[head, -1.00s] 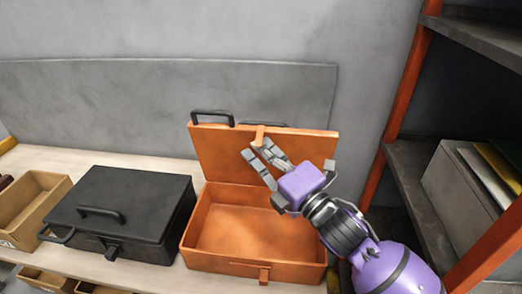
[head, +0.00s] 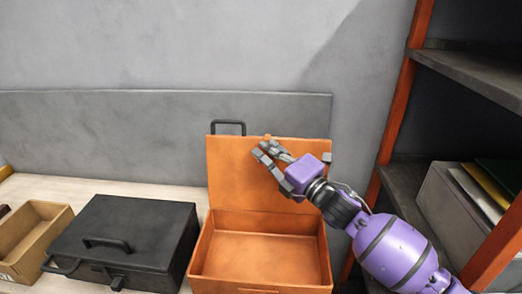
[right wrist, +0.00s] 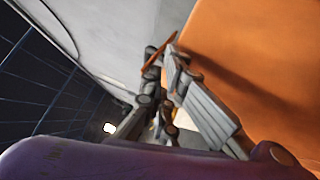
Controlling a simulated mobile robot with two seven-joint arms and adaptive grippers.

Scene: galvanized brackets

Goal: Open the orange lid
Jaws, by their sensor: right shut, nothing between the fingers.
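The orange lid (head: 238,172) stands raised at the back of the orange case (head: 203,262), its inner face toward me. A black handle (head: 228,127) shows above its top edge. The case body is open and its inside looks empty. My right gripper (head: 264,150) is shut with nothing held, in front of the lid's inner face near its top edge. In the right wrist view, the fingers (right wrist: 168,75) are beside the orange lid (right wrist: 255,55). I cannot tell whether they touch it. My left gripper is not in view.
A closed black case (head: 130,222) stands left of the orange case on the pale bench (head: 60,188). An open cardboard box (head: 35,235) is farther left. A shelf unit with orange posts (head: 405,85) stands at the right, near my right arm. A grey panel (head: 100,130) is behind.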

